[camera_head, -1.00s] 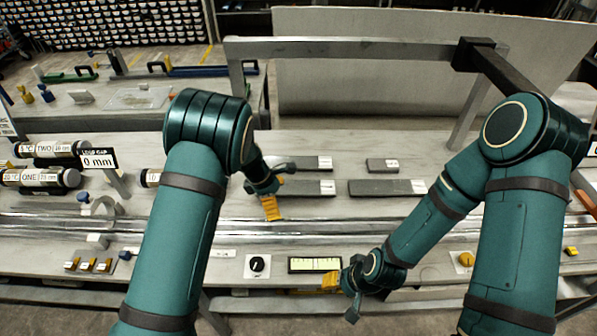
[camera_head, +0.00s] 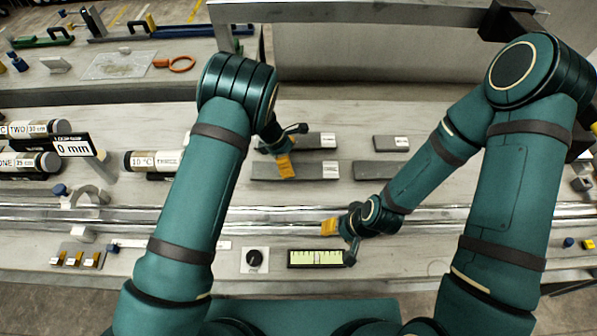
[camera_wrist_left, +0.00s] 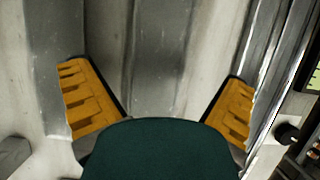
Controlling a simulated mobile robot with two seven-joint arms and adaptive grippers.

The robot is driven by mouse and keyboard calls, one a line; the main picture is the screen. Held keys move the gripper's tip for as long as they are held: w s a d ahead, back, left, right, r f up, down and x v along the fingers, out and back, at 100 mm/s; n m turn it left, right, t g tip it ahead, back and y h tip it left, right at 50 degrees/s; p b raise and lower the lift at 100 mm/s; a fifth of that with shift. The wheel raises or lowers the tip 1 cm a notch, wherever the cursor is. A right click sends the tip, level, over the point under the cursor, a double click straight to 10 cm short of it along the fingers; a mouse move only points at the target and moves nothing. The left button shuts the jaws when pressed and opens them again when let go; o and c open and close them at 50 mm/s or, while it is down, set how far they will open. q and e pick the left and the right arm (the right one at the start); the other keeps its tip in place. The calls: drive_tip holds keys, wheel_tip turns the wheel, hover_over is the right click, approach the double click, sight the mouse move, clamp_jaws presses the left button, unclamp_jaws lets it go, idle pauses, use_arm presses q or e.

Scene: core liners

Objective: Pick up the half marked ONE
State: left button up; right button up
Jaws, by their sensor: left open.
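My left gripper (camera_head: 286,166) is well to the right of the half marked ONE, over the bench near grey blocks.
A "0 mm" sign (camera_head: 74,146) stands just right of the marked cylinders. Long metal rails (camera_head: 120,214) cross the bench. A knob (camera_head: 254,260) and a lit gauge (camera_head: 316,258) are in front.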

sight(299, 171)
use_arm(q)
drive_tip(key=shift+x, duration=3.25)
drive_tip(key=shift+c, duration=0.3)
drive_tip(key=c, duration=1.2)
